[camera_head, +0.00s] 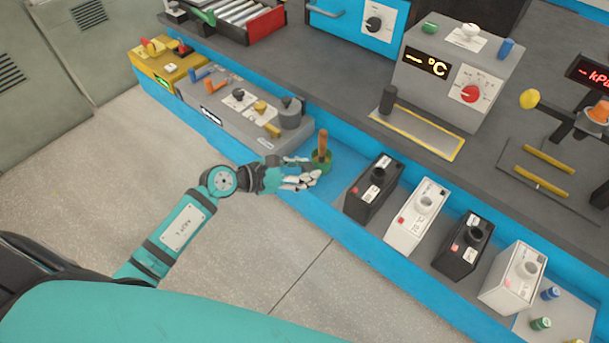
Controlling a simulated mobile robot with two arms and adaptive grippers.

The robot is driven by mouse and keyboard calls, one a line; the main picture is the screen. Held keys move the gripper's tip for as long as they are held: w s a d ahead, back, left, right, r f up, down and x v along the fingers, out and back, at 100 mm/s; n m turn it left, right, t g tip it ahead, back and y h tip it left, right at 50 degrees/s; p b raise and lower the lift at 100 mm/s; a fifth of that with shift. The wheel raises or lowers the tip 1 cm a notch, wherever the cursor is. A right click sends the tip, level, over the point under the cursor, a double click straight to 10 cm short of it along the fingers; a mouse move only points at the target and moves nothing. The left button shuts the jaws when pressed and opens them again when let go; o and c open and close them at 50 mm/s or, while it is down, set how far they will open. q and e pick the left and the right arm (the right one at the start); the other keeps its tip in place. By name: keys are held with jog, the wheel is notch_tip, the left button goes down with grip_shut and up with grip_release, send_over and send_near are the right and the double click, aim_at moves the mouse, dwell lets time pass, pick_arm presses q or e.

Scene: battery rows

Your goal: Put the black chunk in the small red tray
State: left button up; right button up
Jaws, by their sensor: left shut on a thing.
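My left gripper (305,175) reaches in over the blue shelf along the bench front. It is shut at a small green round piece with an upright brown handle (322,148), which sits at its fingertips. The fingers partly hide the contact. No loose black chunk shows clearly. A short black cylinder (388,98) stands by the grey instrument, and I cannot tell if it is the chunk. A red-sided black tray with metal rollers (268,26) is at the top. No other red tray shows clearly. My right gripper is not in view.
Black and white battery-like boxes (373,190) (416,218) stand in a row right of my left gripper. A grey panel with knobs (225,110) lies to its left. The grey instrument (440,85) stands behind. The floor in front is clear.

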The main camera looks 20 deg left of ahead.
pick_arm(q)
jog(key=shift+f, duration=0.95)
jog(key=shift+f, duration=0.2)
jog(key=o, duration=0.9)
jog(key=shift+r, duration=0.15)
